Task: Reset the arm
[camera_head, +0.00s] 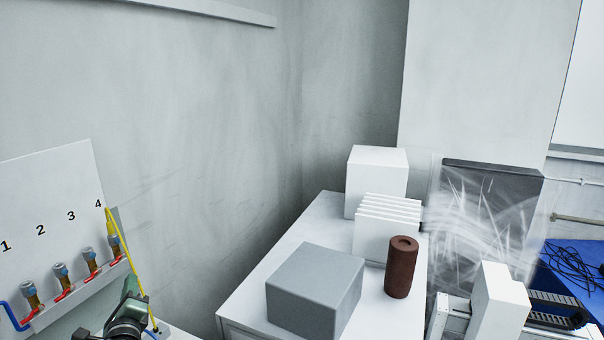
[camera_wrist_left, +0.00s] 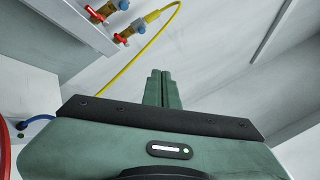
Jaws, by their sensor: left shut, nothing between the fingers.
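My left gripper (camera_head: 132,287) is at the lower left of the head view, in front of the valve panel and below the number 4. In the left wrist view its two green fingers (camera_wrist_left: 158,88) stand side by side, shut with nothing between them. The head view shows a row of valves (camera_head: 60,272) with red handles under the numbers 1 to 4. A yellow hose (camera_head: 126,250) runs down from the valve at 4, close beside my gripper. The wrist view also shows valves with red handles (camera_wrist_left: 122,36) and the yellow hose (camera_wrist_left: 110,75). My right gripper is not in view.
A white table (camera_head: 250,300) holds a grey box (camera_head: 315,288), a brown cylinder (camera_head: 401,268), white plates (camera_head: 388,222) and a white box (camera_head: 376,180). A dark wrapped panel (camera_head: 490,205) stands behind. Black cables (camera_head: 572,265) lie on a blue surface (camera_head: 590,252) at right.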

